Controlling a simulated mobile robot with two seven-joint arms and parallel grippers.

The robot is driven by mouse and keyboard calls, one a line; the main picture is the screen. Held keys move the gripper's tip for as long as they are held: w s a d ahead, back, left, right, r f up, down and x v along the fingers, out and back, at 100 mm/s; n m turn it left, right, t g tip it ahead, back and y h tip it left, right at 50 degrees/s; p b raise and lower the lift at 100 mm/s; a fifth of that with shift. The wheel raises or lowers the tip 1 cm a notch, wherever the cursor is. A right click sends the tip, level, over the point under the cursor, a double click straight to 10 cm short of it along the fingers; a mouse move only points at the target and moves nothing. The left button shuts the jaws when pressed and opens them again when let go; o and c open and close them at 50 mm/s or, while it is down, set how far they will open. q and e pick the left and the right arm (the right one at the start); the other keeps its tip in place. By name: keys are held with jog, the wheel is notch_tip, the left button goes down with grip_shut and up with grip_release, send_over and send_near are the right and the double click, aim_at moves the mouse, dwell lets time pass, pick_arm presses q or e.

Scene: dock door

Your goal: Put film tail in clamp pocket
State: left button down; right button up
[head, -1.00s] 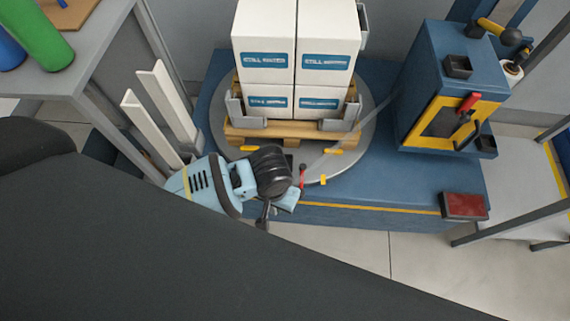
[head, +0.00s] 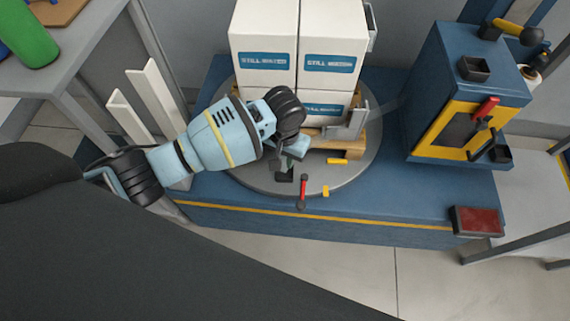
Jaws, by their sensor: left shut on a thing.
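My left gripper (head: 283,162) reaches in from the left over the front of the round turntable (head: 255,182). It is shut, but its fingertips are partly hidden and the film tail in them is too thin to make out. The clamp at the turntable's front edge has a dark block (head: 284,174) and a red lever (head: 303,188). The fingertips are just above and behind the dark block; I cannot tell whether they touch. The pocket opening cannot be made out. My right gripper is out of view.
White boxes (head: 262,42) stand on a wooden pallet (head: 340,142) behind the gripper, with grey corner guards (head: 346,124) close by. White angle posts (head: 150,105) stand at the left.

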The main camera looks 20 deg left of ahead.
aim_at(284, 165)
pick_arm(q)
jog(key=shift+f+b, duration=0.9)
jog(key=shift+f, duration=0.95)
jog(key=shift+r, duration=0.1)
jog(key=c, duration=1.3)
grip_release()
notch_tip(284, 165, up, 10)
jog(key=p, duration=0.4)
jog(key=shift+r, duration=0.25)
jog(key=shift+r+p, duration=0.45)
jog(key=shift+r, duration=0.35)
